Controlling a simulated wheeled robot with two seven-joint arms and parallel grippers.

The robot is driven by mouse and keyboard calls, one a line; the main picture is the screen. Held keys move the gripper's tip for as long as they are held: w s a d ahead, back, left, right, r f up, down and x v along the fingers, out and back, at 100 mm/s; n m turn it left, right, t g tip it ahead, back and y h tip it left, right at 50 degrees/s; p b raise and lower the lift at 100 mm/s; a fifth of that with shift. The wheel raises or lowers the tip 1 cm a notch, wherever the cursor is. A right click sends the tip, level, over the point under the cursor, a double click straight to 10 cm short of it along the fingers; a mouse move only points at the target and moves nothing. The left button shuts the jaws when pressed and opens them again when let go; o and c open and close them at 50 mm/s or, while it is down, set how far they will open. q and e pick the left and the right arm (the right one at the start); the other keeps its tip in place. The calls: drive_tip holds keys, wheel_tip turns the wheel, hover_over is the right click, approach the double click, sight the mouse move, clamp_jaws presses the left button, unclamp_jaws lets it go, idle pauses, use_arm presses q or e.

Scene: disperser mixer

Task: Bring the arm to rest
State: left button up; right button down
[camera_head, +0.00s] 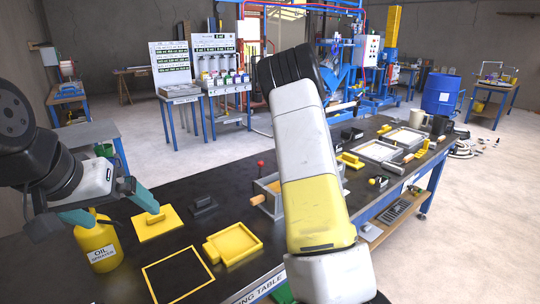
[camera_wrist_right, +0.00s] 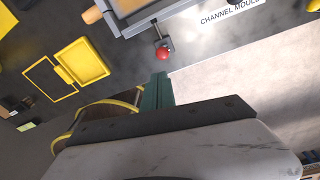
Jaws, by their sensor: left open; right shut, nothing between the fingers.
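My left gripper (camera_head: 112,208) is open at the left of the head view, its teal fingers spread above the yellow oil sprayer (camera_head: 100,248), close to its top. I cannot tell if they touch it. My right arm (camera_head: 308,150) rises across the middle of the head view and hides part of the table. Its gripper is outside the head view. In the right wrist view my right gripper (camera_wrist_right: 157,90) is shut with its teal fingers together and nothing between them. A red knob (camera_wrist_right: 163,53) shows just beyond the fingertips, apart from them as seen.
The dark work table (camera_head: 215,285) holds a yellow plate with handle (camera_head: 157,226), a yellow tray (camera_head: 235,243), a black square with yellow border (camera_head: 178,276) and a mould box (camera_head: 270,190). Several moulds stand farther right. A blue drum (camera_head: 441,93) stands on the floor behind.

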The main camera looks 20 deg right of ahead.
drive_tip(key=s+a+r+n+t+y, duration=0.35)
drive_tip(key=s+a+r+n, duration=0.85)
drive_tip(key=s+n, duration=0.45)
drive_tip(key=s+a+n+t+h, duration=0.1)
drive_tip(key=s+a+n+t, duration=0.1)
drive_tip(key=s+a+n, duration=0.2)
drive_tip(key=s+a+n+t, duration=0.2)
drive_tip(key=s+a+n, duration=0.2)
drive_tip(key=s+n, duration=0.5)
drive_tip(key=n, duration=0.4)
drive_tip(key=shift+s+a+r+n+h, duration=0.3)
drive_tip(key=shift+s+n+h, duration=0.05)
drive_tip(key=shift+s, duration=0.05)
